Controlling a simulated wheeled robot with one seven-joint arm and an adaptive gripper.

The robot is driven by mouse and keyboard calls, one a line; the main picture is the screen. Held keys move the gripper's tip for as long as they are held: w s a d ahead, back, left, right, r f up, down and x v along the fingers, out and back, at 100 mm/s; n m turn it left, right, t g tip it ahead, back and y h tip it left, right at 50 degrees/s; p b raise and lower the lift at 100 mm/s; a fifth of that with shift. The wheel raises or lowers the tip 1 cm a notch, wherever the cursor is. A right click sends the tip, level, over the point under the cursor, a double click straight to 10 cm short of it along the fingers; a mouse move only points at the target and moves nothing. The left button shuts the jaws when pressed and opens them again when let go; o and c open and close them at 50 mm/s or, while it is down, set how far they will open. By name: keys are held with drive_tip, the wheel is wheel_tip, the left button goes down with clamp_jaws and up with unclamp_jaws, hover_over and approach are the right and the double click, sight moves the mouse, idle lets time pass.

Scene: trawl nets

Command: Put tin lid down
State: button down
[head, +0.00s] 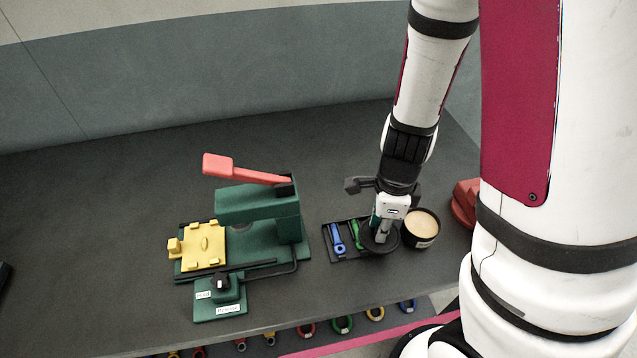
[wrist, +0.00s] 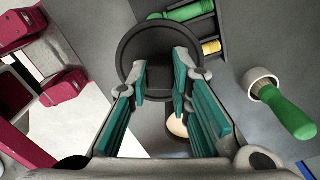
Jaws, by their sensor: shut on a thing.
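The tin lid (head: 369,243) is a dark round disc in the head view, between the tool tray and the open tin. It also shows in the wrist view (wrist: 158,45) as a dark disc with a raised rim, at my fingertips. My gripper (head: 384,231) points down and is shut on the lid; its teal finger pads (wrist: 165,88) flank the lid's middle part. I cannot tell whether the lid touches the surface below. The open tin (head: 421,228) is dark with a tan filling and stands just right of the lid. In the wrist view the fingers largely hide the tin.
A tray (head: 345,258) with blue and green tools lies left of the lid. A green press (head: 257,207) with a red lever and yellow plate stands farther left. A red object (head: 465,203) is at the right. Coloured rings hang below the front edge. The back of the bench is clear.

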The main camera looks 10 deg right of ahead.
sight(369, 219)
drive_tip(key=shift+w+a+f+b, duration=0.15)
drive_tip(key=shift+w+b, duration=0.1)
drive_tip(key=shift+w, duration=0.15)
drive_tip(key=shift+w+a+f+b, duration=0.1)
drive_tip(key=shift+w+a+b, duration=0.1)
drive_tip(key=shift+w, duration=0.15)
drive_tip(key=w+b, duration=0.1)
drive_tip(key=b, duration=0.1)
drive_tip(key=w+b, duration=0.1)
drive_tip(key=b, duration=0.1)
drive_tip(key=shift+w+a+f, duration=0.2)
drive_tip(key=shift+w, duration=0.1)
drive_tip(key=w, duration=0.4)
drive_tip(key=w+a+b, duration=0.1)
drive_tip(key=w, duration=0.3)
drive_tip(key=w+a+f, duration=0.1)
drive_tip(key=w, duration=0.3)
drive_tip(key=shift+w, duration=0.3)
drive_tip(key=shift+a+f+b, duration=0.1)
drive_tip(key=shift+f+b, duration=0.35)
drive_tip(key=shift+f, duration=1.2)
drive_tip(key=shift+f, duration=0.15)
drive_tip(key=c, duration=1.5)
unclamp_jaws()
drive_tip(key=shift+o, duration=0.2)
